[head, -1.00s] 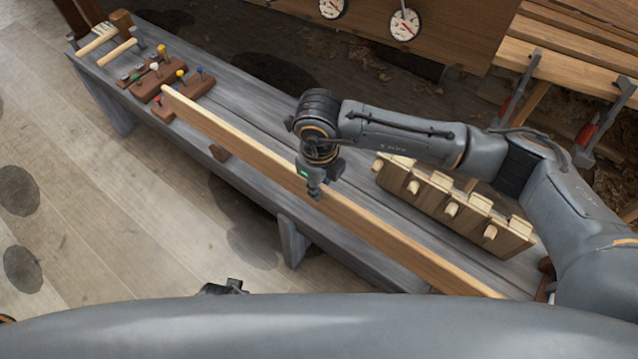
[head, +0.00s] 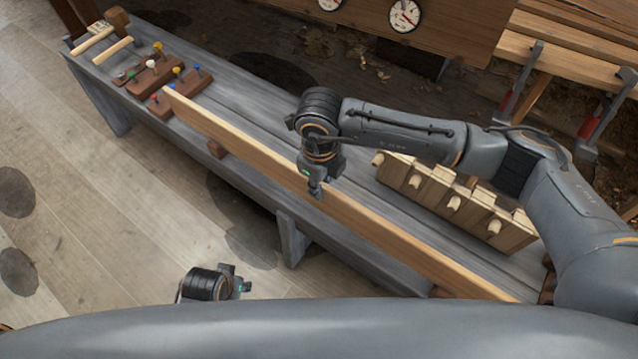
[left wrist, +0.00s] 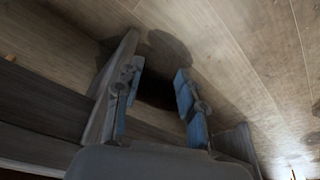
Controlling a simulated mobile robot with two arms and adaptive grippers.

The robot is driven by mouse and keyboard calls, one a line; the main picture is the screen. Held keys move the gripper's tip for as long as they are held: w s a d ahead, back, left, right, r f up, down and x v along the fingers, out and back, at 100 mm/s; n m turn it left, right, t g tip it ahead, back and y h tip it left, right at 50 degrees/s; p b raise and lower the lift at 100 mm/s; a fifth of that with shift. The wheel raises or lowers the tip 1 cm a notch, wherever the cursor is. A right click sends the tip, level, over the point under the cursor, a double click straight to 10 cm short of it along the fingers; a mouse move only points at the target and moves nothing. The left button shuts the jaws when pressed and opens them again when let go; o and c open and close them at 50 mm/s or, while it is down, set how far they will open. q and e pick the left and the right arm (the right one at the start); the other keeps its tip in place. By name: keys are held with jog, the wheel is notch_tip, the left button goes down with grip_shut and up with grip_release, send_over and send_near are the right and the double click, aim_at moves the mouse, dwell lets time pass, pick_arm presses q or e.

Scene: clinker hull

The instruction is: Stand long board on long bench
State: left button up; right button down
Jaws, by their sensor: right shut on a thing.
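The long board (head: 400,235) is a pale plank standing on its long edge. It runs along the front side of the grey long bench (head: 255,115), from the peg blocks at upper left to the lower right. I cannot tell whether its lower edge touches the bench top. My right gripper (head: 316,190) is above the board's middle and shut on its top edge. My left gripper (head: 240,284) is low in the head view, in front of the bench and apart from the board. In the left wrist view its two fingers (left wrist: 155,100) are spread with nothing between them.
Peg blocks (head: 152,76) and mallets (head: 112,50) crowd the bench's far left end. A wooden rack with pegs (head: 455,202) stands behind the board at right. Clamps (head: 598,122) hang beyond.

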jog(key=shift+f+b, duration=0.65)
pick_arm(q)
jog(key=w+v, duration=0.1)
jog(key=v, duration=0.6)
jog(key=shift+a+r+b, duration=0.25)
jog(key=shift+r+b, duration=0.05)
jog(key=shift+b, duration=0.05)
pick_arm(e)
jog(key=shift+f, duration=0.35)
pick_arm(q)
jog(key=shift+w+r, duration=0.1)
jog(key=shift+w, duration=0.05)
jog(key=shift+r, duration=0.2)
pick_arm(e)
jog(key=shift+f, duration=0.1)
pick_arm(q)
jog(key=shift+r, duration=0.45)
pick_arm(e)
jog(key=shift+f, duration=0.1)
jog(key=c, duration=1.3)
grip_release()
pick_arm(q)
jog(key=shift+a+r, duration=0.1)
jog(key=shift+r, duration=0.15)
pick_arm(e)
jog(key=shift+o, duration=0.2)
jog(key=shift+f, duration=0.1)
pick_arm(q)
jog(key=shift+s+b, duration=0.2)
jog(key=shift+b, duration=0.1)
